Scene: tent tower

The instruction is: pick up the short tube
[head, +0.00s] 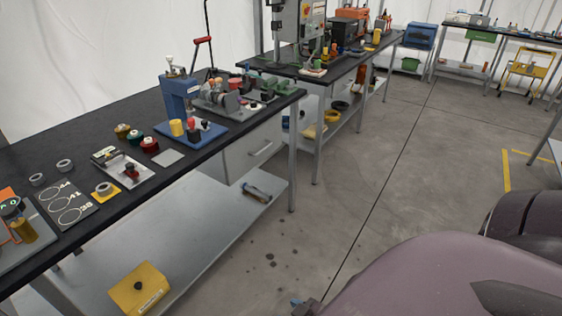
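No single thing is clearly the short tube. Short grey rings lie on the near workbench at the left: one grey ring (37,179) and another grey ring (64,165) lie on the black top behind a dark board with circles. A third grey ring (104,188) sits on a yellow square beside that board. A grey tube-like piece (257,193) lies on the bench's lower shelf; I cannot tell its exact shape. Neither of my grippers can be made out.
The near workbench (60,131) also bears a blue press (180,97), several coloured spools and a vise. A yellow box (138,288) sits on its lower shelf. More benches stand behind. The concrete floor (370,165) is clear in the middle. A small dark-and-blue part (303,307) at the bottom is unclear.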

